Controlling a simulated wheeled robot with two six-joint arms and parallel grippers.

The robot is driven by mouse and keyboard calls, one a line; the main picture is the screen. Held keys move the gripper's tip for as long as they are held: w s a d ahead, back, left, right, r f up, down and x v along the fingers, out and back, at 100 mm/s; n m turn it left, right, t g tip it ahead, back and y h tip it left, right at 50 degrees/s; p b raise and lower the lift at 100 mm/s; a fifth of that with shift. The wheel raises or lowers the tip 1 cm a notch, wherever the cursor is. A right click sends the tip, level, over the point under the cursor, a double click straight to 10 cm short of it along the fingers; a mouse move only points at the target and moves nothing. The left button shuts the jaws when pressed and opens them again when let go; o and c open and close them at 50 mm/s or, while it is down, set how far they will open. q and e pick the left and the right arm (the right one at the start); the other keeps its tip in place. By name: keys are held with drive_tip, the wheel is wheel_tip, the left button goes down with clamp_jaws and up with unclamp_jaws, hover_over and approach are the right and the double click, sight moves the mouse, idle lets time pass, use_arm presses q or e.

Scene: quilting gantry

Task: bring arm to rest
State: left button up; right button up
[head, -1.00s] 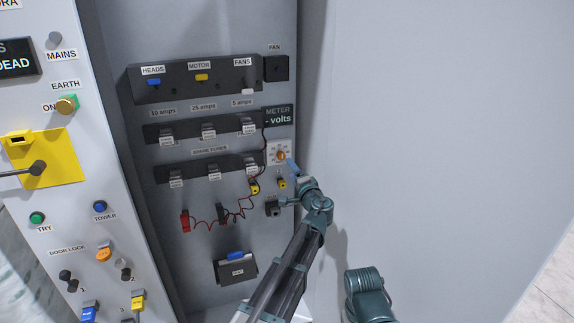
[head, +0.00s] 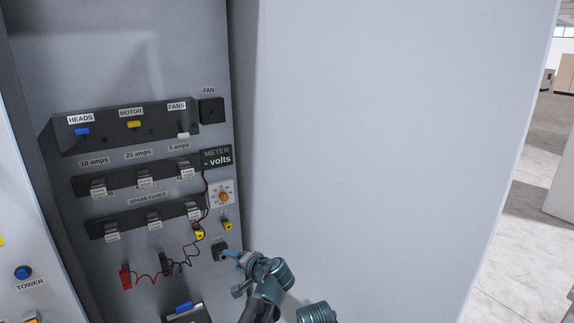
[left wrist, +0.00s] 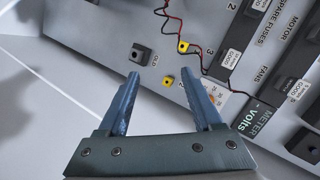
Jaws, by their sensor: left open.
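My left gripper (head: 234,269) is in the lower middle of the head view, in front of the fuse cabinet's right side and below the orange dial (head: 224,197). In the left wrist view its two blue fingers (left wrist: 163,82) are spread apart with nothing between them. A yellow socket (left wrist: 168,81) shows beyond the gap, and a black socket (left wrist: 140,53) lies near the left fingertip. I cannot judge the exact distance from the fingertips to the panel. My right gripper is not in view.
The meter (head: 217,158) reads "- volts". Red and black probes (head: 125,277) hang on wires at lower left. Fuse rows (head: 145,180) fill the cabinet. A broad grey panel (head: 380,150) stands at right, with open floor (head: 530,210) beyond it.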

use_arm(q)
drive_tip(key=s+d+f+g+h, duration=0.3)
drive_tip(key=s+d+f, duration=0.1)
drive_tip(key=s, duration=0.5)
drive_tip(key=s+d+f+n+g+h, duration=0.1)
drive_tip(key=s+d+f+g+h, duration=0.2)
drive_tip(key=s, duration=0.6)
drive_tip(key=s+d+f+g+h, duration=0.25)
drive_tip(key=s+d+f, duration=0.3)
drive_tip(key=s, duration=0.35)
wheel_tip(320, 180, up, 12)
drive_tip(key=g+p, duration=0.1)
drive_tip(key=p, duration=1.1)
drive_tip(key=shift+r+y+p, duration=0.2)
drive_tip(key=shift+y+p, duration=0.1)
drive_tip(key=shift+y, duration=0.05)
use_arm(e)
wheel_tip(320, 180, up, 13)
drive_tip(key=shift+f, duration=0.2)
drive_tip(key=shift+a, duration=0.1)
